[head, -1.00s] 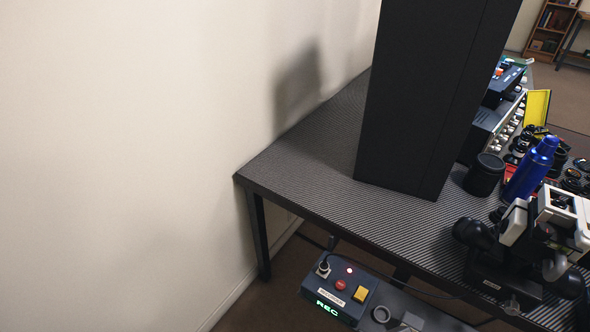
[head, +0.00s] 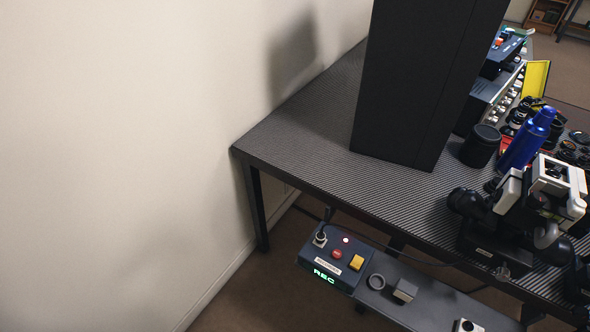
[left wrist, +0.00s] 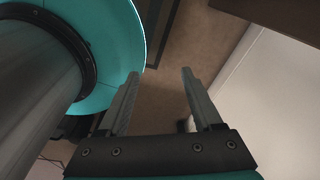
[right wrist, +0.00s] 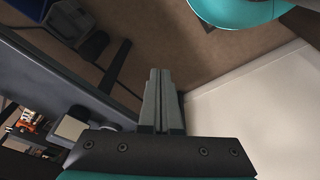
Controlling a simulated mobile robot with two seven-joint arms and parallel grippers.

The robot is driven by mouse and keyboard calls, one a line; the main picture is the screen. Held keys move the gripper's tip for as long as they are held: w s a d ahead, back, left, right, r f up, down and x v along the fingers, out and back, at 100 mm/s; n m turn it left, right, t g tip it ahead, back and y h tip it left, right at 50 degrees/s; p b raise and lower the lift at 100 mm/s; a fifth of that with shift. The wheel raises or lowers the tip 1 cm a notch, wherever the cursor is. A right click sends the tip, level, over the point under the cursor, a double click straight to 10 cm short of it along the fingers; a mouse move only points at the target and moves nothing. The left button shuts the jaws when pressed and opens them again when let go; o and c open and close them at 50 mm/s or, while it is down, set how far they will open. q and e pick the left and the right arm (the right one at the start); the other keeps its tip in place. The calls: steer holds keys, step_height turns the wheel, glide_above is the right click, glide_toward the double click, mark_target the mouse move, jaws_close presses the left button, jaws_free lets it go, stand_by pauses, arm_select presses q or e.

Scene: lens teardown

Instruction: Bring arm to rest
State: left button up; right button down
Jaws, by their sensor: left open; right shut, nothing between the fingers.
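My left gripper (left wrist: 158,100) is open and empty in the left wrist view, with brown floor between and beyond its fingers. My teal base and grey column fill the left of that view. My right gripper (right wrist: 159,78) is shut with nothing in it in the right wrist view, its two fingers side by side over brown floor. Neither gripper shows in the head view, so how they stand to the table (head: 300,135) cannot be told from there.
A tall black panel (head: 420,90) stands on the table. A black cup (head: 480,147), a blue bottle (head: 527,140) and a white-and-black device (head: 545,190) are to its right. A recorder box (head: 335,262) sits on a lower shelf along the table's front. A plain wall (head: 120,130) fills the left.

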arm_select(q)
steer(key=shift+s+d, duration=0.7)
steer(key=shift+d, duration=0.1)
arm_select(e)
steer(key=s+d+f+g, duration=0.1)
steer(key=s+d+f, duration=0.1)
steer(key=s+f, duration=1.3)
steer(key=shift+s+d, duration=0.3)
steer(key=shift+d, duration=0.05)
steer(key=shift+f, duration=0.1)
